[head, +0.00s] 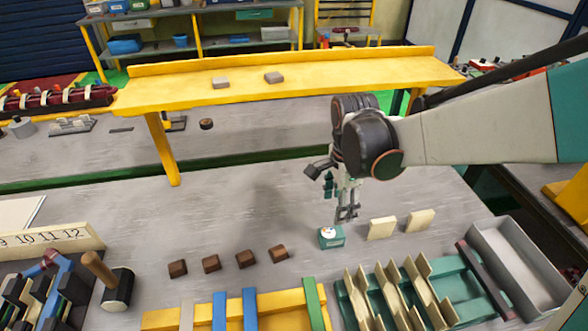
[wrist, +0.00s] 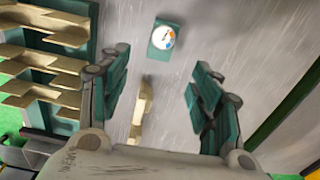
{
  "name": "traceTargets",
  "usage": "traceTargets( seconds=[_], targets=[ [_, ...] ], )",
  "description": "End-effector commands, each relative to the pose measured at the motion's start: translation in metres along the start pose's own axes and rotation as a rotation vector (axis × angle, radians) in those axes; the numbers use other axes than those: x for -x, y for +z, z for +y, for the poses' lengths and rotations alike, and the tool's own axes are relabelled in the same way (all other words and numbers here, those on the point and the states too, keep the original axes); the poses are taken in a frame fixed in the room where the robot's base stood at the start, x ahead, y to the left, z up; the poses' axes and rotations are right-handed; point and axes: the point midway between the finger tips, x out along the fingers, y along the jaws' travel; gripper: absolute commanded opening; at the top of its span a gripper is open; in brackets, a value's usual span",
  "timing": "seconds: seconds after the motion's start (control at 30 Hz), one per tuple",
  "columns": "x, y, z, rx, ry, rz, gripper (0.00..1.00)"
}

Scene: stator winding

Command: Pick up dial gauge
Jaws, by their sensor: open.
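The dial gauge (head: 331,237) is a small teal box with a round white face. It stands on the grey bench in the head view, left of two cream blocks. It also shows in the wrist view (wrist: 164,40), at the top, beyond the fingertips and between their lines. My gripper (head: 346,215) is just above and slightly right of the gauge in the head view. The gauge appears apart from the fingers.
Two cream blocks (head: 382,228) stand right of the gauge. Several brown blocks (head: 246,259) lie to its left. A green rack with cream slats (head: 460,285) and a grey tray (head: 515,265) are in front and right. A yellow shelf (head: 330,79) spans behind. Bare bench lies behind the brown blocks.

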Motion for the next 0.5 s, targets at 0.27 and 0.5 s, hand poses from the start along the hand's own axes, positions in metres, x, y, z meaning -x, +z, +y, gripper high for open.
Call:
traceTargets(
  seconds=[0.27, 0.5],
  targets=[
    [-0.026, 0.003, -0.005, -0.045, 0.02, 0.0, 0.58],
    [-0.072, 0.003, -0.004, -0.044, 0.018, 0.0, 0.58]
  ],
)
